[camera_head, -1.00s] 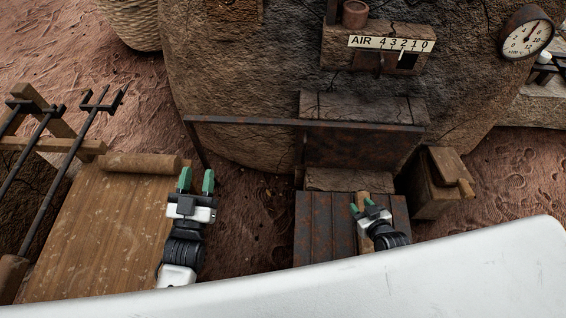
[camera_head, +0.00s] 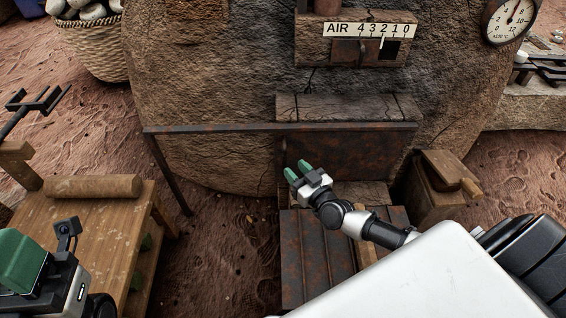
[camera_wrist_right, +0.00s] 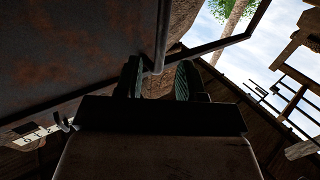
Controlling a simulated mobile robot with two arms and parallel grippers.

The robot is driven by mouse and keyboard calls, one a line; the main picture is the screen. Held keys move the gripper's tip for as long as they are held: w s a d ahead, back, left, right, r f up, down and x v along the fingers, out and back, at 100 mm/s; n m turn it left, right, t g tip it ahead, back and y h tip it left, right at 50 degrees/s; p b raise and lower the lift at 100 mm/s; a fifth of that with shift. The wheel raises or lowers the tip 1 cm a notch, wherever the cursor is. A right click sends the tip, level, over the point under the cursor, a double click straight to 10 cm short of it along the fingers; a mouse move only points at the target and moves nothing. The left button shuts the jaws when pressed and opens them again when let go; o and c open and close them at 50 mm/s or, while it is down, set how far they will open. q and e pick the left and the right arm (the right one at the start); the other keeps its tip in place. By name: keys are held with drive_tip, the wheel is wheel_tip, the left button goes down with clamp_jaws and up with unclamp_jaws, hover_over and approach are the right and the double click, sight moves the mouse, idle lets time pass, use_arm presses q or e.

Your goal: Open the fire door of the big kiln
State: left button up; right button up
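The fire door (camera_head: 350,155) is a rusty dark plate at the front of the big kiln (camera_head: 225,100), hanging below a long rusty rail (camera_head: 220,129). It covers the opening behind it. My right gripper (camera_head: 296,170) is at the door's lower left edge, fingers pointing up and left. In the right wrist view its green fingers (camera_wrist_right: 160,80) are apart, with the end of a grey metal rod (camera_wrist_right: 162,35) at the gap, close to the left finger. I cannot tell if they touch. My left gripper (camera_head: 22,262) is partly cut off at the lower left, away from the door.
A wooden table (camera_head: 95,225) with a roller (camera_head: 92,187) stands at left. A rail leg (camera_head: 168,175) stands left of the door. A rusty slatted plate (camera_head: 310,260) lies below the door and a wooden box (camera_head: 425,195) stands to its right. An air slide (camera_head: 368,48) is above.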

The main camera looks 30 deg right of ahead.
sight(285, 159)
drive_tip(key=w, duration=0.2)
drive_tip(key=w+b, duration=0.1)
drive_tip(key=w, duration=0.2)
drive_tip(key=shift+w+a+b, duration=0.35)
drive_tip(key=shift+a+b, duration=0.05)
clamp_jaws()
